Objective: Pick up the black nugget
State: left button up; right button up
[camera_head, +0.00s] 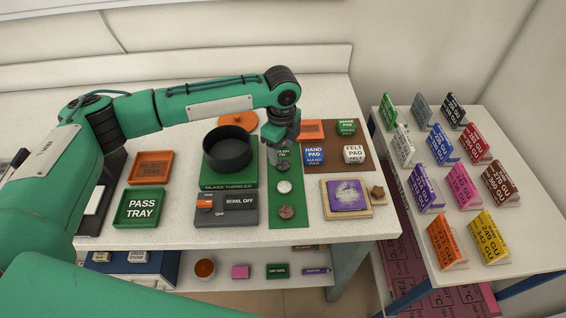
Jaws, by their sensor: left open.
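My left gripper (281,160) points down over the far part of the green strip (288,240) on the white table. It is open, with its fingertips low over the strip, beside a small label. I cannot clearly make out a black nugget; the dark gripper covers that part of the strip. Nearer on the same strip lie a pale grey nugget (284,187) and a brownish nugget (286,212), both apart from the gripper. My right gripper is not in view.
The black bowl (227,148) on its tumbler base stands close left of the gripper. A brown mat (345,133) with lettered pads lies to the right, with a purple slab (347,195) nearer. Trays (140,208) sit left. A side table holds several coloured sample cards (440,145).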

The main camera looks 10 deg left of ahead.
aim_at(282, 162)
pick_arm(q)
jog(key=f, duration=0.1)
jog(key=f+p, duration=0.1)
jog(key=f, duration=0.1)
jog(key=w+f+p, duration=0.1)
jog(key=f, duration=0.1)
jog(key=shift+a+f, duration=0.1)
jog(key=shift+f, duration=0.5)
jog(key=c, duration=1.1)
